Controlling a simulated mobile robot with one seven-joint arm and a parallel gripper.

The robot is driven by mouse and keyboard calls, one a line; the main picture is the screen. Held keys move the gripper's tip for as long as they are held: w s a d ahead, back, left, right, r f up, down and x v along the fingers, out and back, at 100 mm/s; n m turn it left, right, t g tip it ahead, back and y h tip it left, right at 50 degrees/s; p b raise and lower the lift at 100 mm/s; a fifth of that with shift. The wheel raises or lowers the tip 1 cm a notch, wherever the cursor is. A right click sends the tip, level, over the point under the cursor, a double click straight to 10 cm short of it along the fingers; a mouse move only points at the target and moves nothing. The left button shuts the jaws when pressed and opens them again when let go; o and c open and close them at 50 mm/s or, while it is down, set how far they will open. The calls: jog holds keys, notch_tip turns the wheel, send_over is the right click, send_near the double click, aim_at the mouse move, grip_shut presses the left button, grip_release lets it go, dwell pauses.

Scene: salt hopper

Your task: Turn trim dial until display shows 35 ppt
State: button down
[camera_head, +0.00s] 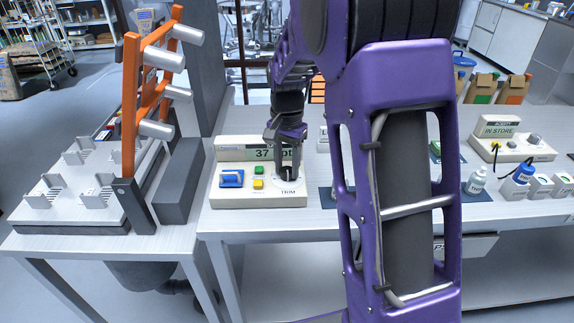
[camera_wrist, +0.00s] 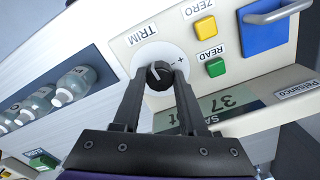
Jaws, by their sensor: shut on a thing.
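The trim dial (camera_wrist: 158,75) is a black knob with a white pointer line on a white round plate marked TRIM, with plus and minus signs. It sits at the right front of the cream meter box (camera_head: 240,200). My gripper (camera_head: 288,170) reaches down from above, its two fingers closed around the dial's sides; it also shows in the wrist view (camera_wrist: 159,82). The green display (camera_wrist: 222,104) reads 37; in the head view my gripper covers part of the display (camera_head: 258,153).
A grey block (camera_head: 182,180) and orange rack (camera_head: 129,100) stand left. Bottles (camera_head: 477,181) stand right. My arm hides the table's middle.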

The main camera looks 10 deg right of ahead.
aim_at(287, 170)
jog(key=n+p, duration=0.1)
jog(key=n, duration=0.3)
jog(key=shift+r+n, duration=0.1)
jog(key=shift+n, duration=0.2)
jog(key=shift+n+p, duration=0.45)
jog(key=shift+n, duration=1.55)
jog(key=shift+c, duration=2.2)
grip_release()
notch_tip(287, 170, up, 17)
jog(key=p, duration=0.2)
jog(key=shift+r, duration=0.15)
